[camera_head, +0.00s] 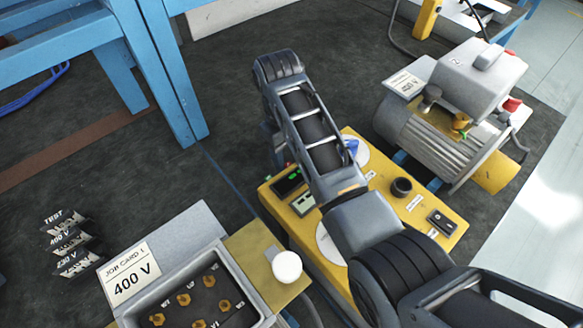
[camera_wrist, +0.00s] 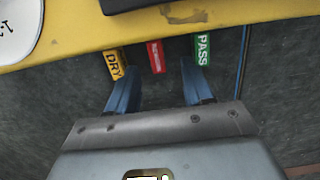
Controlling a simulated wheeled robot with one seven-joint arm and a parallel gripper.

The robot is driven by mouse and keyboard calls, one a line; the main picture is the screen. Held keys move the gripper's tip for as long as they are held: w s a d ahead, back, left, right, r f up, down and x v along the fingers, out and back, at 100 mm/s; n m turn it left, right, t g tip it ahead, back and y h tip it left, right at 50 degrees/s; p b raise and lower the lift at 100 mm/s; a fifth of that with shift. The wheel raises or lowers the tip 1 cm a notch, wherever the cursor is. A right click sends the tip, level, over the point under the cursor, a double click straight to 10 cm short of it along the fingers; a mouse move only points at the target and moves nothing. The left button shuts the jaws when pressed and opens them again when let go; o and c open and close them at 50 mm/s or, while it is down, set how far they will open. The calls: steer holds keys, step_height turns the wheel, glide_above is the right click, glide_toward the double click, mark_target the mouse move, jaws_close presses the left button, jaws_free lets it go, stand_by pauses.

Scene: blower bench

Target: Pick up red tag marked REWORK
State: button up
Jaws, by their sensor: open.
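In the wrist view, a small red tag (camera_wrist: 156,57) hangs at the edge of the yellow panel; its white lettering is too small to read. A yellow tag marked DRY (camera_wrist: 114,64) is to its left and a green tag marked PASS (camera_wrist: 202,49) to its right. My gripper (camera_wrist: 160,72) is open and empty, its two blue fingers apart. The red tag lies just beyond the gap between the fingertips, not touched. In the head view, my arm covers part of the yellow panel, and the tags and my fingers are hidden.
The yellow panel (camera_head: 447,236) stands under my arm. A grey motor (camera_head: 440,130) is at the right. A job card reading 400 V (camera_head: 132,282), a terminal box (camera_head: 255,312) and a white cap (camera_head: 287,267) are at the front left. Blue frame legs (camera_head: 165,80) stand at the back left.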

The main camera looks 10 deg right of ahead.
steer(key=f, duration=0.4)
steer(key=shift+s+d, duration=0.15)
steer(key=shift+d, duration=0.2)
steer(key=shift+c, duration=0.3)
jaws_close()
